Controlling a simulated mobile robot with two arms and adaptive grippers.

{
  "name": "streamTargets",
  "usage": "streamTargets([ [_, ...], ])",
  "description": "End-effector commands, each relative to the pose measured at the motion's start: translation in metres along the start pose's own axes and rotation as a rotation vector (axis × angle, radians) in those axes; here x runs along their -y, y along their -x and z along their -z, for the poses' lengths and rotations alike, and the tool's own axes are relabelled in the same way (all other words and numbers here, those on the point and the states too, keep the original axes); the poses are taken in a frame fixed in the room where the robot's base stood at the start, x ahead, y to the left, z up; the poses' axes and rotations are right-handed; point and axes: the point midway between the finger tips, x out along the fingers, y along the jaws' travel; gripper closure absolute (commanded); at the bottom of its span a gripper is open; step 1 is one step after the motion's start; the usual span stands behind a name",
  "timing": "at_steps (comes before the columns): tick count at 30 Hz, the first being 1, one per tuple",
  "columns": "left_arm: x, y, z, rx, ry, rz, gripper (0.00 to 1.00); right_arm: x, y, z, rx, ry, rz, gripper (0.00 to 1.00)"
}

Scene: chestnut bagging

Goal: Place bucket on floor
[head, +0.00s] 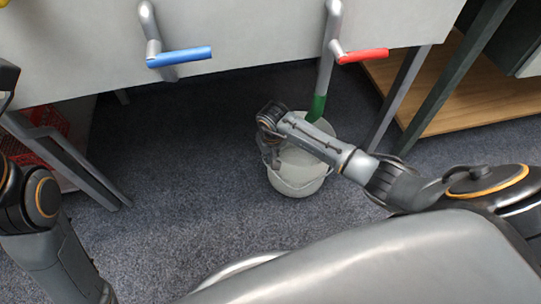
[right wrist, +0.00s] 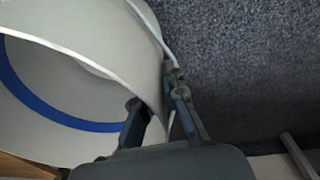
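The white bucket (head: 298,181) is upright under the green-tipped spout, low over the dark carpet. I cannot tell whether its base touches the floor. My right gripper (head: 268,150) is at the bucket's left rim, and my right arm crosses over the bucket's top. In the right wrist view the bucket (right wrist: 95,25) fills the left side, with a blue ring inside. The right gripper's fingers (right wrist: 155,90) straddle the bucket's wall and look shut on it. A dark part at the head view's left edge may belong to my left gripper, but its fingers are unclear.
The floor (head: 190,150) is dark carpet, clear left of the bucket. A grey machine (head: 250,35) with blue (head: 180,57) and red (head: 362,56) lever handles overhangs it. Metal legs (head: 400,95) stand right of the bucket. A red crate (head: 40,140) is at left, a wooden shelf (head: 480,95) at right.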

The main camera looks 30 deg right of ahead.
Motion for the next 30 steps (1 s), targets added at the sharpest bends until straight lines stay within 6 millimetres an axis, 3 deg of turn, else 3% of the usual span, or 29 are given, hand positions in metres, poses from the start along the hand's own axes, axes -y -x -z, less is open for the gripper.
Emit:
streamTargets([
  [13,0.001,-0.004,0.000,-0.003,0.001,0.000,0.60,0.001,0.005,0.000,0.001,-0.001,0.002,0.72],
  [30,0.008,0.026,-0.017,0.166,0.022,0.066,0.60,-0.001,0.110,0.002,-0.002,0.000,-0.001,0.72],
])
